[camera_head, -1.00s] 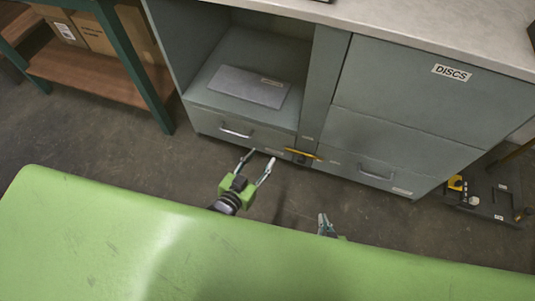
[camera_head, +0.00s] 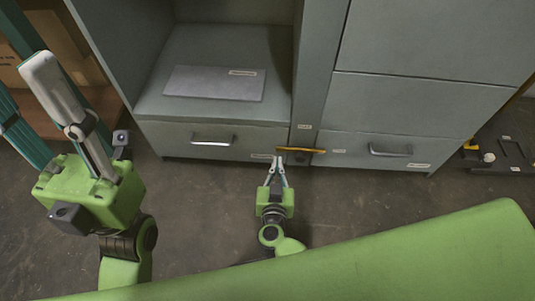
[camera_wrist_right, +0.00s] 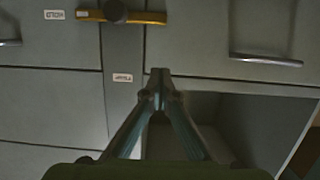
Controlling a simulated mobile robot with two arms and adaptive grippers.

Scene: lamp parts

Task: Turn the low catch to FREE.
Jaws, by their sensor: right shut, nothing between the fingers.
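The low catch (camera_head: 315,151) is a yellow bar with a dark round knob, low on the cabinet's middle post. The bar lies about level; the right wrist view shows the catch (camera_wrist_right: 150,17) upside down. A label beside one end (camera_wrist_right: 54,15) appears to read HOLD; the label on the post (camera_wrist_right: 123,78) is too small to read. My right gripper (camera_head: 277,160) is shut and empty, its tips just below the bar's left end in the head view and apart from it in the wrist view.
Drawers with metal handles (camera_head: 212,141) and (camera_head: 390,150) flank the post. An open compartment above holds a flat grey plate (camera_head: 215,83). A black tray (camera_head: 505,152) with small parts lies at the right. The floor (camera_head: 200,210) before the cabinet is clear.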

